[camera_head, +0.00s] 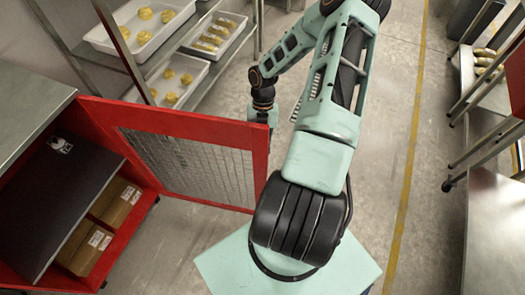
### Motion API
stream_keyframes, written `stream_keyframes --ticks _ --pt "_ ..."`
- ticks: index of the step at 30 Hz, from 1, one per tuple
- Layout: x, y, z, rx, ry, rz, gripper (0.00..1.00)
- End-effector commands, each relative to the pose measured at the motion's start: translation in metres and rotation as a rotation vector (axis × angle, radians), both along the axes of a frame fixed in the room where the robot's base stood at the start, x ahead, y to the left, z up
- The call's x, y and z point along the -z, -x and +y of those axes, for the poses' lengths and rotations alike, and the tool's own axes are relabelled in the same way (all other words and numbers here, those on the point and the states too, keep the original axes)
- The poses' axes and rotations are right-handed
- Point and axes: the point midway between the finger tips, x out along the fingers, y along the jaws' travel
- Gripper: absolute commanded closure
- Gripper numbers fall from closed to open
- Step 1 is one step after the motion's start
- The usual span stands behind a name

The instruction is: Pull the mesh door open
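The mesh door (190,165) has a red frame around a grey wire panel. It stands swung out from the red cabinet (130,240), so the cabinet front is open. My gripper (262,116) points down at the top of the door's free edge, at the far side from the hinge. Its lower part is partly hidden by the red frame. I cannot tell whether its fingers touch or hold the door. No handle shows.
Inside the cabinet are a dark shelf (60,200) and brown boxes (115,203). A rack with white trays (145,30) of yellow items stands behind the door. Steel tables (495,230) line the right. Floor with a yellow line (408,170) is clear between.

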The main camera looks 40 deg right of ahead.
Motion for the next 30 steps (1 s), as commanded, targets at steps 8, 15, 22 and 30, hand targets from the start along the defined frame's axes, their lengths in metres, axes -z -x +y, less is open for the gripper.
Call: stream_keyframes --ticks 8,15,22,30 --pt "0.0 0.0 0.0 0.0 0.001 0.001 0.91" --pt "0.0 0.0 0.0 0.0 0.001 0.001 0.74" --pt "-0.002 -0.001 -0.001 -0.001 0.001 0.0 0.74" --pt "-0.041 -0.015 -0.012 0.001 0.005 -0.004 0.74"
